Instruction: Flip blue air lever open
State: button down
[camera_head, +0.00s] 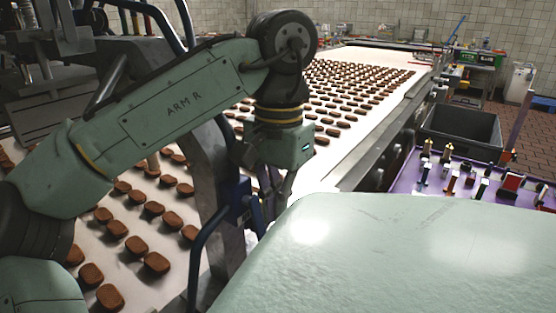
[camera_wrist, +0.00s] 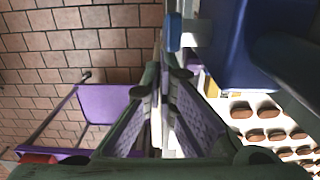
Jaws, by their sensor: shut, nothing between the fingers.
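My gripper (camera_wrist: 166,74) shows in the wrist view with its fingertips drawn close together and nothing held between them. A small blue lever-like piece (camera_wrist: 174,32) is just beyond the fingertips, beside a pale metal part. I cannot tell whether the fingertips touch it or how far it is turned. In the head view my gripper (camera_head: 286,188) hangs down beside blue framework (camera_head: 237,207) next to the conveyor. The blue lever cannot be made out clearly there.
A large blue part (camera_wrist: 230,45) stands close on the right in the wrist view. A purple tray (camera_head: 420,190) with small parts and a dark bin (camera_head: 460,130) are at right. Tiled floor (camera_wrist: 60,60) is at left.

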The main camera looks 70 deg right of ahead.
jog(key=shift+r, duration=2.6)
jog(key=shift+s, duration=0.15)
